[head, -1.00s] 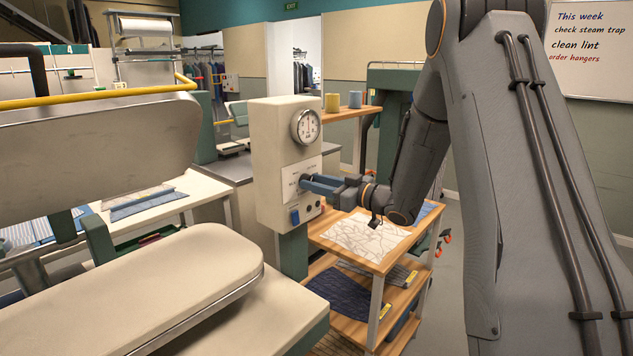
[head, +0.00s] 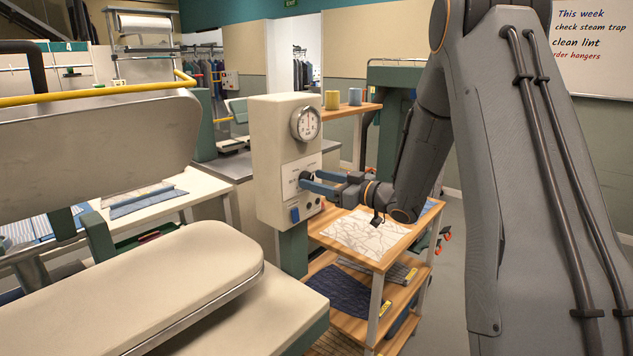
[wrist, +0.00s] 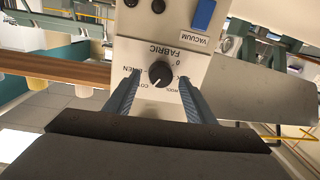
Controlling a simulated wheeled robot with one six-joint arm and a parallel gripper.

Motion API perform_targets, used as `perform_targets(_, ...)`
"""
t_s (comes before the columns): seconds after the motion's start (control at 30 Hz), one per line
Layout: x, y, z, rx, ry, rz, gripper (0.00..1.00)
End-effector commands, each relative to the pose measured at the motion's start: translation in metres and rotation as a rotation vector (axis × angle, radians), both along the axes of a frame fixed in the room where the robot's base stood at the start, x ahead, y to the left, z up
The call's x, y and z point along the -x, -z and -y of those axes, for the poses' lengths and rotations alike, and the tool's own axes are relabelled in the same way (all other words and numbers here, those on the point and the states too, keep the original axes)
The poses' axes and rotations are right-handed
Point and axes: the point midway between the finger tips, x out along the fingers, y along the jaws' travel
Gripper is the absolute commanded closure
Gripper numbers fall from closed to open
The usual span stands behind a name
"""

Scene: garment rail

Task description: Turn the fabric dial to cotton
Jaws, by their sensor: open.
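The fabric dial (wrist: 161,74) is a round black knob on the cream control box (head: 262,150). The wrist view shows it upside down, with "FABRIC" printed beside it and partly covered fabric names around it. A small pale mark on the knob seems to point to the lower left in that view, toward the label starting "CO". My gripper (head: 312,181) is at the box face. Its two blue fingers (wrist: 159,78) stand open, one on each side of the dial, with gaps between them and the knob. In the head view the fingers partly hide the dial.
A round gauge (head: 306,123) sits above the dial, and a blue vacuum switch (wrist: 204,14) and dark knobs below it. A wooden cart (head: 395,252) with cloth stands beneath my arm. The padded press (head: 180,270) fills the left foreground.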

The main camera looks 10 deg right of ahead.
Motion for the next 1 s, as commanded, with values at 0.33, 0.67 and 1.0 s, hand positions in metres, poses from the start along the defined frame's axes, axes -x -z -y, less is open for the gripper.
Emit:
perform_targets(0.33, 0.041, 0.0, 0.036, 0.0, 0.004, 0.0, 0.5)
perform_targets(0.67, 0.055, -0.001, 0.046, -0.001, 0.001, -0.001, 0.5)
perform_targets(1.0, 0.054, -0.001, 0.046, 0.0, 0.001, -0.001, 0.5)
